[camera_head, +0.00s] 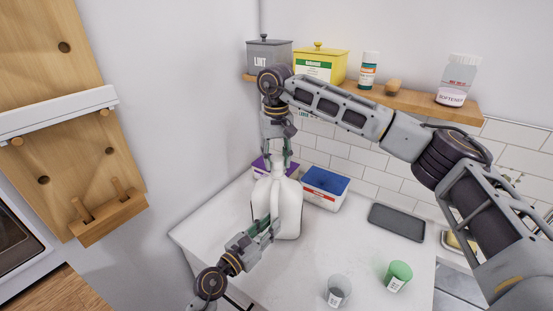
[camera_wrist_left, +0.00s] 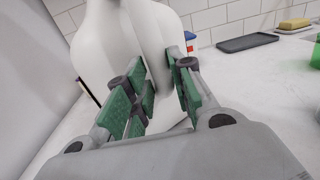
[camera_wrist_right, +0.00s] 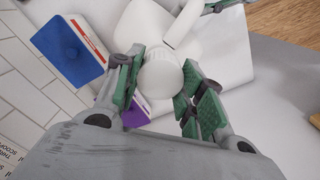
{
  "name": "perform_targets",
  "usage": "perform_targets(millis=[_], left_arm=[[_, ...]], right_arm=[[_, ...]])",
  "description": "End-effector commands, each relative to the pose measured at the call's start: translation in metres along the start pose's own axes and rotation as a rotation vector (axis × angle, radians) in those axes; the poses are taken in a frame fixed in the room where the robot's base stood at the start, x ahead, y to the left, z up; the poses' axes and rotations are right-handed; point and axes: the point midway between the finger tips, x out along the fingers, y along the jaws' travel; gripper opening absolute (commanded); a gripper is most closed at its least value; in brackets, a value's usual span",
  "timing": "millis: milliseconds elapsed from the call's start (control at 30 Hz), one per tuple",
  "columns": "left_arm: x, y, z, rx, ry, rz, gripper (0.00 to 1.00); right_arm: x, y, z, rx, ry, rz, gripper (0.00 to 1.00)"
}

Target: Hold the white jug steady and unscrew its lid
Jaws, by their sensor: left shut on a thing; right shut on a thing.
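The white jug (camera_head: 289,213) stands upright on the white counter. It also shows in the left wrist view (camera_wrist_left: 105,40) and the right wrist view (camera_wrist_right: 205,45). My left gripper (camera_head: 272,226) is low on the jug and shut on its handle (camera_wrist_left: 150,40). My right gripper (camera_head: 277,160) reaches down from above and is shut on the white lid (camera_wrist_right: 160,75) at the jug's top. In the head view the lid is mostly hidden by my right gripper's fingers.
A blue-topped box (camera_head: 325,185) and a purple box (camera_head: 262,163) stand close behind the jug. A grey tray (camera_head: 397,222), a green cup (camera_head: 398,275) and a grey cup (camera_head: 338,290) are to the right. A wooden shelf (camera_head: 415,101) with containers hangs above.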

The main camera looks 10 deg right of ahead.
Motion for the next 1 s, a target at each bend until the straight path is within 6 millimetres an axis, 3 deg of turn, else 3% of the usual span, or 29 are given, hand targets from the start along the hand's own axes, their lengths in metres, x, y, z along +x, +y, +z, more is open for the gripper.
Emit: perform_targets(millis=[367, 800, 1000], left_arm=[[0.000, -0.002, -0.003, -0.007, 0.005, -0.004, 0.00], [0.000, -0.002, -0.003, -0.007, 0.005, -0.004, 0.00], [0.000, -0.002, -0.003, -0.007, 0.005, -0.004, 0.00]], right_arm=[[-0.002, 0.000, 0.000, 0.000, 0.001, 0.000, 0.10], [-0.036, 0.000, 0.000, 0.000, 0.002, 0.000, 0.10], [-0.041, 0.000, 0.000, 0.000, 0.000, 0.000, 0.10]])
